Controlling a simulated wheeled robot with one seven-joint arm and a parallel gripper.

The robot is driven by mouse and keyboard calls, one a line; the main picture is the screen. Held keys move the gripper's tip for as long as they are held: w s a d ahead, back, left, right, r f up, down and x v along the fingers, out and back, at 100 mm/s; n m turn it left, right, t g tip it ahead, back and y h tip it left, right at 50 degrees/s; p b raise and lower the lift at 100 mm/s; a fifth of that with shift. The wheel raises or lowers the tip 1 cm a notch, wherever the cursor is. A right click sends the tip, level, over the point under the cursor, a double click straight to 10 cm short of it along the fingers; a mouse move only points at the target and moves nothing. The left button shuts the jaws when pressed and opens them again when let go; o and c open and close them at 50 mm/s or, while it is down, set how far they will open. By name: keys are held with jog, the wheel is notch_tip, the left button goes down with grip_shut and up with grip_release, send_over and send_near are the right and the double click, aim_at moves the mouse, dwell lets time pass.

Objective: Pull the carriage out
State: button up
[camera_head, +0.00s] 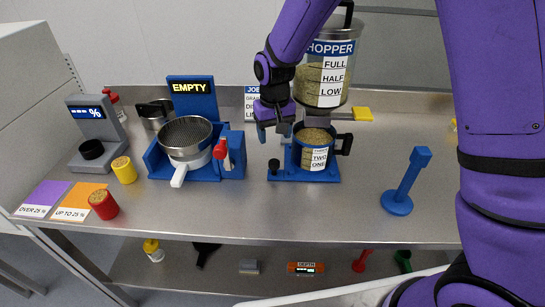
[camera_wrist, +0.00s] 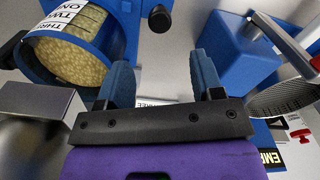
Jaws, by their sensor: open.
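The blue carriage (camera_head: 310,176) sits on the bench under the hopper (camera_head: 328,75). It bears a blue measuring cup (camera_head: 314,150) full of grain, with a white scale label and a black handle at its right. A black knob (camera_head: 274,167) stands at the carriage's left end. My gripper (camera_head: 275,132) is open and points down above and beside the knob, left of the cup. In the wrist view, my gripper's blue fingers (camera_wrist: 163,80) are apart with nothing between them. The knob (camera_wrist: 160,18) shows beyond the fingertips, apart from them. The cup's grain (camera_wrist: 75,58) shows at upper left.
The sieve (camera_head: 187,137) in its blue stand with the EMPTY sign (camera_head: 190,87) is to the left. A grey percent scale (camera_head: 92,130) stands further left. A blue post (camera_head: 405,180) stands at right. The bench front before the carriage is clear.

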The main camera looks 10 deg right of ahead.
aim_at(274, 161)
notch_tip(274, 161, down, 11)
jog(key=shift+r, duration=0.15)
dwell(0.4)
